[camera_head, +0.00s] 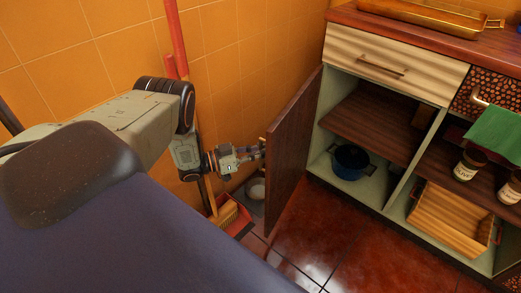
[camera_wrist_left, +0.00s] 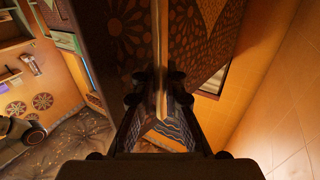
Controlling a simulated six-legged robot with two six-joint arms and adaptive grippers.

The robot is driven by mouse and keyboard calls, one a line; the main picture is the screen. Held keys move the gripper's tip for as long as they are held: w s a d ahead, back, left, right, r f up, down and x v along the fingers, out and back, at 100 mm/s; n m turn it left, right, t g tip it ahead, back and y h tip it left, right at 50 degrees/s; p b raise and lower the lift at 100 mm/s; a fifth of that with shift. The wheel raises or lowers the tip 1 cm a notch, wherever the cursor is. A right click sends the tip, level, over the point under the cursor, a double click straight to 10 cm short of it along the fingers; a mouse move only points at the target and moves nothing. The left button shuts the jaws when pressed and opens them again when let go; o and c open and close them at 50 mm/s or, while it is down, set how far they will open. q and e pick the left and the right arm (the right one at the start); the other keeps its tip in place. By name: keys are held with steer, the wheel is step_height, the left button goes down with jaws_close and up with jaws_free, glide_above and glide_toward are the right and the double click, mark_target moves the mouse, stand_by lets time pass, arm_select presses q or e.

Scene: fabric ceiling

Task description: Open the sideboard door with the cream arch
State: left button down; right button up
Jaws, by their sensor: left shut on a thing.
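The sideboard door (camera_head: 294,145) stands wide open at the left end of the sideboard (camera_head: 345,17). Its plain dark brown inner face shows in the head view; its outer face is turned away, so the cream arch is hidden there. My left gripper (camera_head: 258,150) is at the door's free edge on the outer side. In the left wrist view the fingers (camera_wrist_left: 160,88) are shut around a narrow pale upright strip, seemingly the door's handle (camera_wrist_left: 160,55), with dark patterned panels (camera_wrist_left: 115,35) around it. My right gripper is not in view.
The open compartment holds a brown shelf and a dark blue pot (camera_head: 350,162). Above is a striped drawer (camera_head: 392,62); to the right are jars (camera_head: 467,168), a green cloth (camera_head: 497,135) and a wooden crate (camera_head: 446,222). A broom and red dustpan (camera_head: 229,216) stand by the orange tiled wall.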

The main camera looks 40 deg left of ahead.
arm_select(q)
steer(key=c, duration=1.6)
jaws_free()
steer(key=shift+s+f, duration=0.15)
steer(key=shift+s, duration=0.15)
steer(key=shift+o, duration=0.9)
steer(key=shift+w, duration=0.15)
steer(key=shift+a, duration=0.1)
steer(key=v, duration=1.2)
